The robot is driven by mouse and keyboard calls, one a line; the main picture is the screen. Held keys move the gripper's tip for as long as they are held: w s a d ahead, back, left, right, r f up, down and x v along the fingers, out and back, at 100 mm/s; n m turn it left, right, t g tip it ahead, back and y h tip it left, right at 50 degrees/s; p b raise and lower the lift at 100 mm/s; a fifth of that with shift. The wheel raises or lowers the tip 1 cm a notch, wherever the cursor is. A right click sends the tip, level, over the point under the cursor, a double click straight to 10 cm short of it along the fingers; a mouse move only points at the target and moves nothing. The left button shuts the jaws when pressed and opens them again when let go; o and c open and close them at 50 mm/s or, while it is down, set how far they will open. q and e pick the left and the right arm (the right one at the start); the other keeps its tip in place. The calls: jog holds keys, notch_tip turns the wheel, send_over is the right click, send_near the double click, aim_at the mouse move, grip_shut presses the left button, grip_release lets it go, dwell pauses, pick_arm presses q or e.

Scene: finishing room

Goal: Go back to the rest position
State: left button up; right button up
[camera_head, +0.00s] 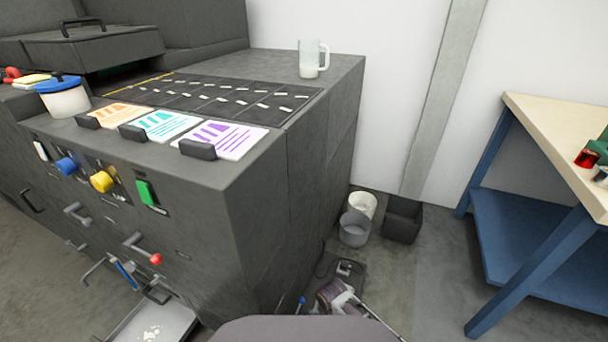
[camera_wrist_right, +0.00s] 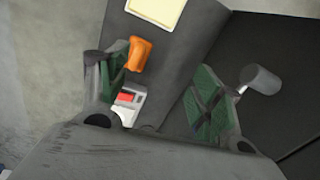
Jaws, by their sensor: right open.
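My right gripper (camera_wrist_right: 158,88) shows in the right wrist view with its two green-padded fingers spread apart. Nothing is held between them. An orange knob or handle (camera_wrist_right: 141,53) and a small red-and-white part (camera_wrist_right: 128,100) appear beyond the fingers, near the left one. I cannot tell whether anything touches the fingers. My left gripper is in neither view. In the head view, no gripper can be clearly made out.
A dark machine (camera_head: 285,170) with knobs, levers and cards fills the left. A blue-legged workbench (camera_head: 545,270) stands right; floor between is partly clear.

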jog(key=s+r+n+t+y, duration=0.1)
jog(key=s+r+n, duration=0.25)
jog(key=r, duration=0.65)
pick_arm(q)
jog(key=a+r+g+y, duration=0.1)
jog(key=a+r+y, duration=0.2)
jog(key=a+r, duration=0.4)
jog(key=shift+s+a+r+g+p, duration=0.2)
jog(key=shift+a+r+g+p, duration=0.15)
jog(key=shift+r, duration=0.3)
pick_arm(e)
jog(key=s+d+r+t+h, duration=0.1)
jog(key=s+d+r, duration=0.3)
jog(key=d+r, duration=0.3)
jog(key=s+d+r+n+t, duration=0.1)
jog(key=s+d+r, duration=0.3)
jog(key=d+r, duration=0.4)
jog(key=shift+s+d+h, duration=0.4)
jog(key=shift+d, duration=0.15)
pick_arm(q)
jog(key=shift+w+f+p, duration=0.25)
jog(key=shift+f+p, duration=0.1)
jog(key=shift+p, duration=0.3)
pick_arm(e)
jog(key=shift+w+f+n, duration=0.25)
jog(key=shift+w+f, duration=0.05)
jog(key=shift+f, duration=0.05)
